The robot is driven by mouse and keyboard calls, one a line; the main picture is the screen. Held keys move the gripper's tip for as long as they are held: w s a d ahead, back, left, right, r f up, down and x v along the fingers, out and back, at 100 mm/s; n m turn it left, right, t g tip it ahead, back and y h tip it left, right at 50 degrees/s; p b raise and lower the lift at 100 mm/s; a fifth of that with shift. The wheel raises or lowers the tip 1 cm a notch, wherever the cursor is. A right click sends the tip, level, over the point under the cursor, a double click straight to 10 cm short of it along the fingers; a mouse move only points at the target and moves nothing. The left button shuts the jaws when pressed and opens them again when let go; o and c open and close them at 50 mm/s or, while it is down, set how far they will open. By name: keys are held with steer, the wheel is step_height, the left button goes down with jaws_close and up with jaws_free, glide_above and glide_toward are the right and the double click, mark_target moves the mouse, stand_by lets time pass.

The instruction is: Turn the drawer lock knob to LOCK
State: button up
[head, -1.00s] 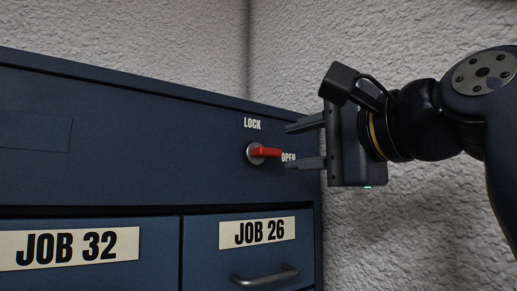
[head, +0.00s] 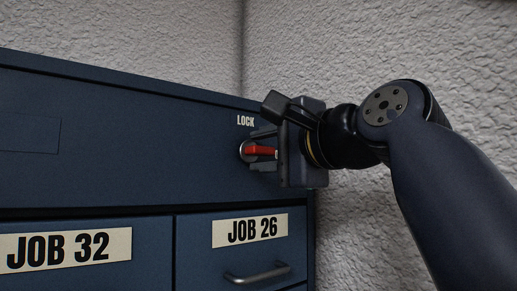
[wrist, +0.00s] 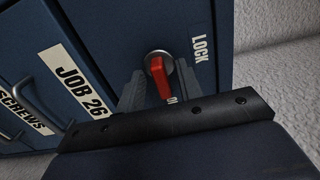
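The lock knob (head: 261,150) has a red lever on a round silver base, on the blue cabinet's upper front. Its lever points right, toward the OPEN side, away from the LOCK label (head: 245,120) above. My gripper (head: 264,151) is at the knob, one finger above the lever and one below. In the wrist view the red lever (wrist: 160,78) lies between the two fingers of my gripper (wrist: 160,82). The fingers stand apart, with a gap on the left; contact on the right cannot be told. The OPEN label is mostly hidden by my gripper.
Drawers marked JOB 32 (head: 66,249) and JOB 26 (head: 250,230) sit below the knob. The JOB 26 drawer has a protruding handle (head: 258,274). A rough pale wall (head: 440,60) stands behind and right of the cabinet (head: 110,130).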

steer(key=shift+c, duration=0.4)
jaws_close()
steer(key=shift+n, duration=0.3)
steer(key=n, duration=0.3)
steer(key=shift+r+p, duration=0.1)
steer(key=shift+p, duration=0.2)
steer(key=n, duration=0.9)
steer(key=shift+s+a+n, duration=0.1)
steer(key=shift+a+n, duration=0.05)
steer(key=shift+n, duration=0.15)
steer(key=n+b, duration=0.1)
steer(key=n, duration=0.3)
steer(key=shift+n, duration=0.3)
steer(key=shift+r, duration=0.1)
